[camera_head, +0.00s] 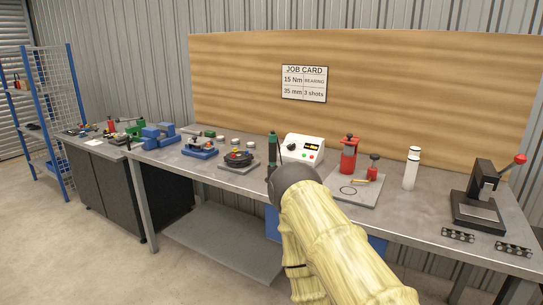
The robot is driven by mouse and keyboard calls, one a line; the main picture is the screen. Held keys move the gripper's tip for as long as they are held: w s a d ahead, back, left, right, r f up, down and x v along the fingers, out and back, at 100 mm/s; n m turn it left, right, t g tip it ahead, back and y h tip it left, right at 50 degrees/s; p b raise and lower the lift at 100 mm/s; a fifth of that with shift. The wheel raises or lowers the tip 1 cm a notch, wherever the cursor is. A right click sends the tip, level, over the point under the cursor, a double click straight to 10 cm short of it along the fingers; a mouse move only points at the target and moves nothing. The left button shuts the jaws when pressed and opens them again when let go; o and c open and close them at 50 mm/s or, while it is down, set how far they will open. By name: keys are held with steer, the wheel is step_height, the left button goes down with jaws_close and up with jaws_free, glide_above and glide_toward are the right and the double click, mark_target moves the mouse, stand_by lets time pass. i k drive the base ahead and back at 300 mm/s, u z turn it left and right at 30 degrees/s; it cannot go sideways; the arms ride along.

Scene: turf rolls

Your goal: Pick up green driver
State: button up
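The green driver (272,149) stands upright on the workbench, just left of a white control box. It has a green top and a darker lower body. Its lower end is partly hidden behind the dark rounded joint of my arm. My arm crosses the lower middle of the view in front of the bench. My gripper does not show, so I cannot see where it is relative to the driver.
The white control box (303,149) stands right of the driver. A turntable fixture (239,158) sits left. A red press tool (348,155), white bottle (411,169) and black lever press (482,195) stand right. The grey workbench (215,175) has a lower shelf (215,240).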

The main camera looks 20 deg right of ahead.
mark_target(273, 143)
steer(key=u, duration=0.2)
steer(key=i, duration=1.65)
steer(key=z, duration=0.45)
